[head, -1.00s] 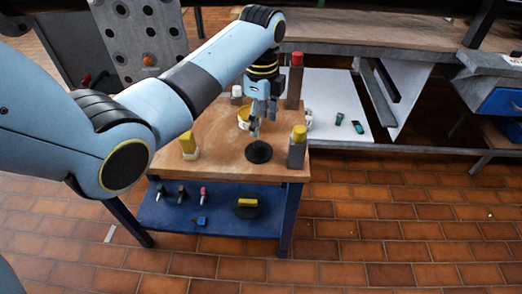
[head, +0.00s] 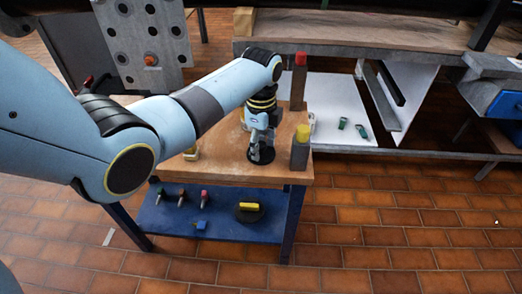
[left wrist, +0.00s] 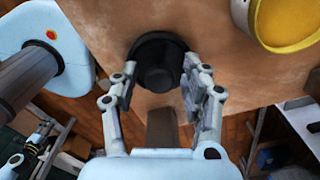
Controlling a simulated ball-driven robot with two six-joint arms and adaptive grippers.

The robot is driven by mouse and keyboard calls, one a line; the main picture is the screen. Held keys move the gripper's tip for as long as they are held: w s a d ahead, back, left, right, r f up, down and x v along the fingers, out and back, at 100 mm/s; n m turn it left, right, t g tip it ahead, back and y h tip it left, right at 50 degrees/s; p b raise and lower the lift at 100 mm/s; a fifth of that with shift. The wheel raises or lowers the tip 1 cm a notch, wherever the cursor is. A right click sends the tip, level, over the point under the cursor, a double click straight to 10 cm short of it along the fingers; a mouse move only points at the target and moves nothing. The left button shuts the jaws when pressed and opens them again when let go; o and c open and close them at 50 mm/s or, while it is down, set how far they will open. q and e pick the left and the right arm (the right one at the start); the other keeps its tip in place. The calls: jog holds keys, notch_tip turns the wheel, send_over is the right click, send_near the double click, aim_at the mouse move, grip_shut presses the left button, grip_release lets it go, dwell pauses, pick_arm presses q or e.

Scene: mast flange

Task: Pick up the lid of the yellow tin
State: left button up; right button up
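The black round lid (left wrist: 158,46) with a raised knob lies on the wooden tabletop; in the head view the lid (head: 261,156) shows partly under my gripper. My left gripper (left wrist: 160,72) is open, pointing down over the lid, with a finger on either side of the knob; it also shows in the head view (head: 261,147). I cannot tell whether the fingers touch the knob. The yellow tin (left wrist: 286,22) stands open at the upper right of the wrist view; in the head view my arm mostly hides it. My right gripper is out of view.
A grey bottle with a yellow cap (head: 300,148) stands close to the right of my gripper. A taller red-capped bottle (head: 298,82) is behind it. The blue lower shelf (head: 215,222) holds several small tools. The front of the tabletop is clear.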

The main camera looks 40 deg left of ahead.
pick_arm(q)
jog(key=c, duration=0.7)
jog(key=shift+c, duration=0.3)
